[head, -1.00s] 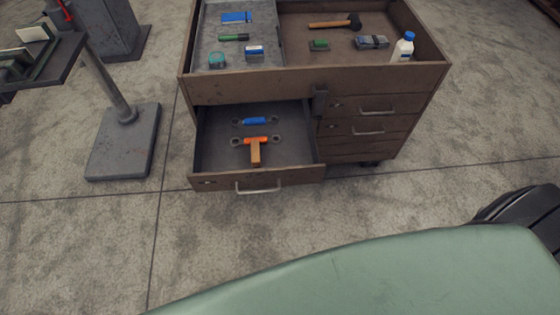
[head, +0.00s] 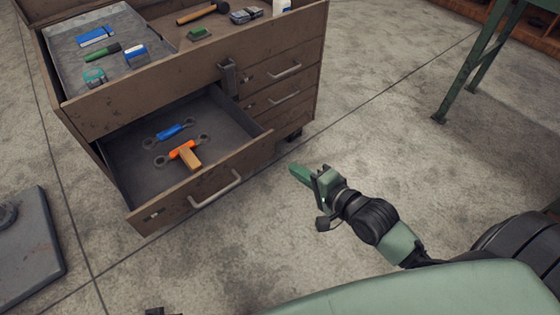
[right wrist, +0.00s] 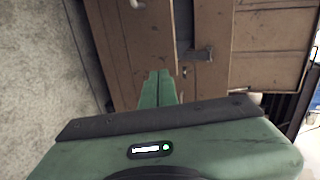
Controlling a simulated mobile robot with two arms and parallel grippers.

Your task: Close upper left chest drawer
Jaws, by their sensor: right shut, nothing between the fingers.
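The brown chest (head: 160,85) stands at the left of the head view. Its upper left drawer (head: 215,185) is pulled out far, with a metal handle on its front. The open drawer holds a blue-handled tool (head: 174,131) and an orange-and-wood tool (head: 186,153). My right gripper (head: 294,170) is shut and empty, to the right of the drawer front and apart from it. In the right wrist view its closed green fingers (right wrist: 158,85) point toward the chest's brown faces. My left gripper's fingers do not show.
The chest top holds a hammer (head: 203,13), a green screwdriver (head: 101,52) and other small items. Closed drawers (head: 280,85) are on the chest's right side. A green table leg (head: 480,65) stands at the upper right. A grey base plate (head: 30,255) lies at the lower left. The floor between is clear.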

